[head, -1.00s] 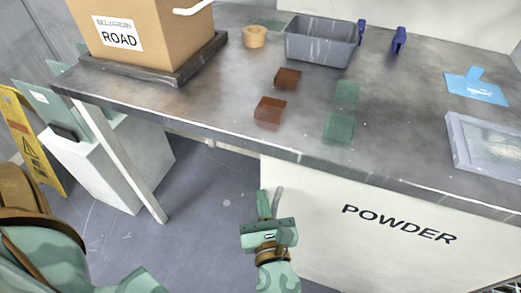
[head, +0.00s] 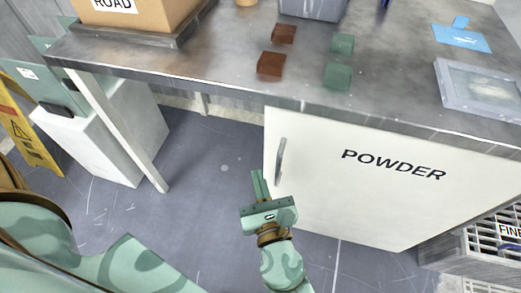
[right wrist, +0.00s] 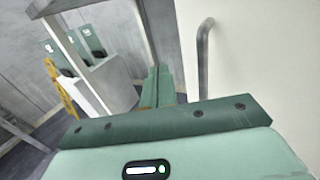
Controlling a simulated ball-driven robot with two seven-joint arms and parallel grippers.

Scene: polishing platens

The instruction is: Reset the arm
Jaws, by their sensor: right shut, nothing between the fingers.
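My right gripper (head: 258,184) is in the lower middle of the head view, in front of the table and below its top edge. Its two green fingers are together with nothing between them, and they also show in the right wrist view (right wrist: 158,88). The white cabinet door marked POWDER (head: 350,190) is to its right. The door's metal handle (head: 281,160) stands just above and right of the fingertips, apart from them in the head view. In the right wrist view the handle (right wrist: 204,55) is right of the fingers. My left gripper is not in view.
The metal table (head: 215,75) bears brown blocks (head: 271,64), green blocks (head: 338,76), a grey bin (head: 312,8), a cardboard box (head: 150,15), a blue sheet (head: 462,38) and a framed tray (head: 480,88). A white stand (head: 105,145) and yellow sign (head: 30,125) are left. Open floor lies between.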

